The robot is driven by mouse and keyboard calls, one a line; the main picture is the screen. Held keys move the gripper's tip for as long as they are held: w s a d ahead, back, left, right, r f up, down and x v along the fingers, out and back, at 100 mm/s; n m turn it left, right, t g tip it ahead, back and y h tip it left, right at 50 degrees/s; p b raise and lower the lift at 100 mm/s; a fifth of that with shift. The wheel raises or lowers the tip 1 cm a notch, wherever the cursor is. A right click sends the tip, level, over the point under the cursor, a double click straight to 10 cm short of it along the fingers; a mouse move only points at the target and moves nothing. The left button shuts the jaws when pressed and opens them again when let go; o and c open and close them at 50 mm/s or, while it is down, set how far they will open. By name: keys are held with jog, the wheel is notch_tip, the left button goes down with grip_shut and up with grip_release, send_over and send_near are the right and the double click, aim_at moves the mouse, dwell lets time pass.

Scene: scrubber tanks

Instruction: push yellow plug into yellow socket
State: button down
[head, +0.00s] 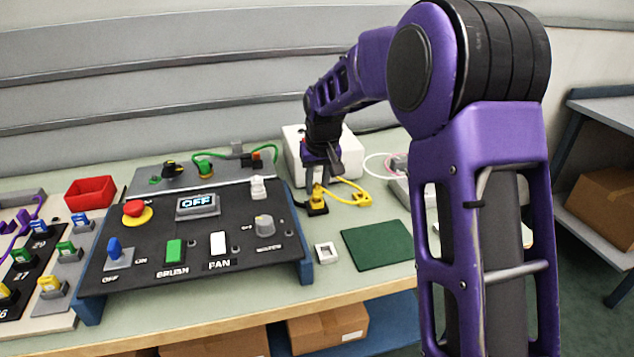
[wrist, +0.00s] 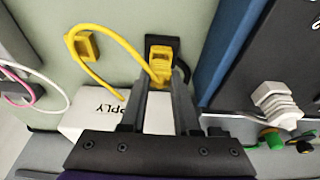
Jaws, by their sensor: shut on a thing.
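My gripper (head: 318,185) is shut on the yellow plug (wrist: 159,68), with a finger on either side of it; the plug also shows below the fingers in the head view (head: 318,194). The yellow socket (wrist: 162,42) sits on a black base (wrist: 150,45), just beyond the plug; the black base also shows in the head view (head: 317,209). The plug is at the socket's near side and looks lined up with it. I cannot tell how deep it sits. A yellow cable (wrist: 105,52) loops from the plug to the left in the wrist view.
A yellow block with a dark opening (wrist: 82,46) stands on the bench left of the socket in the wrist view. A white supply box (head: 294,150) stands behind the gripper. The black control panel (head: 190,235) is close on the left. A green mat (head: 377,245) lies in front.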

jog(key=shift+f, duration=0.7)
jog(key=shift+c, duration=0.4)
grip_release()
jog(key=shift+r, duration=0.1)
notch_tip(320, 180, up, 8)
jog(key=p, duration=0.6)
jog(key=shift+r, duration=0.2)
